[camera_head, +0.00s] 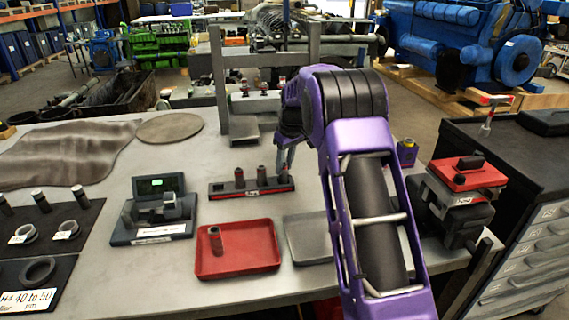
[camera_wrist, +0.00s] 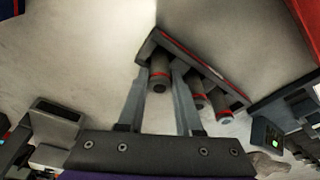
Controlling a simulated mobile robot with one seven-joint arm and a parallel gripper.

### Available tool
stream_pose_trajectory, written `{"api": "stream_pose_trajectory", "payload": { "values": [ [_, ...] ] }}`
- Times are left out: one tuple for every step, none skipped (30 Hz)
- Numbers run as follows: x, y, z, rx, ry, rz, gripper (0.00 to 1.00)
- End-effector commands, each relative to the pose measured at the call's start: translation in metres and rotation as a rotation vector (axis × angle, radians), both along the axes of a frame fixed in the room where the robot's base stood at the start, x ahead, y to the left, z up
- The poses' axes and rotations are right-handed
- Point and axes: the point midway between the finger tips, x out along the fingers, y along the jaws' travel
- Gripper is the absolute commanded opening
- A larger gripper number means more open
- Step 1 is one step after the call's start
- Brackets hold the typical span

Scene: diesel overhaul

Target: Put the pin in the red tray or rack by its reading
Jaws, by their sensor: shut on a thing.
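My gripper (camera_head: 284,160) is shut on a dark pin (camera_wrist: 159,80) with a red band, at the right end of the black, red-striped rack (camera_head: 221,191). The held pin is upright and in or just over the end slot; I cannot tell how deep it sits. Two other pins, a left one (camera_head: 239,178) and a middle one (camera_head: 261,176), stand in the rack. The red tray (camera_head: 262,262), in front of the rack, holds one upright brownish pin (camera_head: 216,241). The gauge (camera_head: 152,232) has a lit green display (camera_head: 151,186), too small to read.
A grey tray (camera_head: 308,240) lies right of the red tray, partly behind my arm. A black mat (camera_head: 75,245) with pins and rings is at the left. A red-topped vice-like device (camera_head: 467,178) stands at the right. Bare bench lies in front of the gauge.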

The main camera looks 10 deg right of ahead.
Motion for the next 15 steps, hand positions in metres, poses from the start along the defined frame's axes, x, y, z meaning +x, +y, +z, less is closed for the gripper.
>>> {"api": "stream_pose_trajectory", "payload": {
  "values": [
    [0.0002, -0.0001, -0.0007, 0.001, -0.001, 0.0, 0.0],
    [0.0003, -0.0001, -0.0009, 0.001, -0.001, 0.0, 0.0],
    [0.0003, -0.0001, -0.001, 0.0, -0.001, 0.0, 0.0],
    [0.0003, -0.0001, -0.001, 0.0, -0.001, 0.0, 0.0],
    [0.0003, -0.0001, -0.0009, 0.0, -0.001, 0.0, 0.0],
    [0.0002, -0.0001, -0.0009, 0.0, -0.001, 0.0, 0.0],
    [0.0003, -0.0001, -0.0009, 0.0, -0.001, 0.0, 0.0],
    [0.0002, -0.0001, -0.0009, 0.0, -0.001, 0.0, 0.0],
    [0.0002, -0.0001, -0.0009, 0.0, -0.001, 0.0, 0.36],
    [0.0002, -0.0001, -0.0009, 0.001, -0.001, 0.0, 0.41],
    [0.0002, -0.0001, -0.0009, 0.001, -0.001, 0.0, 0.46],
    [0.0001, -0.0002, -0.0009, 0.001, -0.001, 0.0, 0.54],
    [0.0001, -0.0002, -0.001, 0.001, -0.001, 0.0, 0.59],
    [0.0001, -0.0002, -0.001, 0.001, -0.001, 0.0, 0.64],
    [0.0001, -0.0002, -0.0011, 0.0, 0.0, 0.0, 0.69]
  ]
}}
